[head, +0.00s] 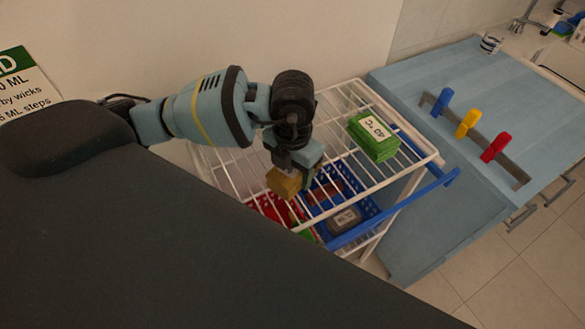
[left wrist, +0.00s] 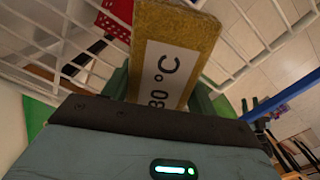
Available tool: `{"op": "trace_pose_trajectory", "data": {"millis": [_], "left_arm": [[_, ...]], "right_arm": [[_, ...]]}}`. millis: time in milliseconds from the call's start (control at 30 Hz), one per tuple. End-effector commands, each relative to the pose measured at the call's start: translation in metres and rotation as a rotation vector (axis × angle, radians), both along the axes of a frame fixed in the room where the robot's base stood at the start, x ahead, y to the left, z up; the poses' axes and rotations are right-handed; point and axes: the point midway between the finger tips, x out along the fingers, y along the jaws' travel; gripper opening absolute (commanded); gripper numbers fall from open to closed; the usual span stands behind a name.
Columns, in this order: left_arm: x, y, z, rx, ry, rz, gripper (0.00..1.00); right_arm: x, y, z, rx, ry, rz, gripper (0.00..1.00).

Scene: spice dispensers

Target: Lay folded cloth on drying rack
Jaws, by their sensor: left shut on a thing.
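My left gripper (head: 297,170) is shut on a yellow folded cloth (head: 284,182) over the left front part of the white wire drying rack (head: 236,178). In the left wrist view the yellow cloth (left wrist: 176,32) stands out from between the fingers, with a white temperature label ending in "0 °C". I cannot tell whether the cloth touches the wires. A green folded cloth (head: 374,137) with a white label lies on the right part of the rack top. My right gripper is not in view.
Below the rack top are a blue basket (head: 369,206) and a red basket (head: 265,207). A blue bar (head: 395,208) runs along the rack's front. A blue counter (head: 440,70) with blue, yellow and red levers stands at right. The rack top between the cloths is clear.

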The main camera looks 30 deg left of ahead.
Motion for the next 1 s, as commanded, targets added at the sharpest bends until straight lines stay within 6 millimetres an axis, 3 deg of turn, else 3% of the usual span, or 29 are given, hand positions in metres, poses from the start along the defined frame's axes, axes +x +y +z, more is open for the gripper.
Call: {"op": "trace_pose_trajectory", "data": {"millis": [367,400,567,867,1000], "left_arm": [[0.0,0.0,-0.005,0.0,-0.001,-0.001,0.33],[0.0,0.0,-0.005,0.0,-0.001,-0.001,0.59],[0.0,0.0,-0.005,0.0,-0.001,-0.001,0.8],[0.0,0.0,-0.003,0.0,-0.002,-0.001,0.8],[0.001,-0.001,0.008,-0.002,-0.004,-0.001,0.8]], "right_arm": [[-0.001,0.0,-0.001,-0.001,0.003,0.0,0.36],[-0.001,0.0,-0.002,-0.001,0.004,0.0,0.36],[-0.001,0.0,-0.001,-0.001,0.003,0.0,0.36],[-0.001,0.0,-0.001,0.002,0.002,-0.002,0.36],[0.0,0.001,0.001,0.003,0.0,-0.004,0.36]]}}
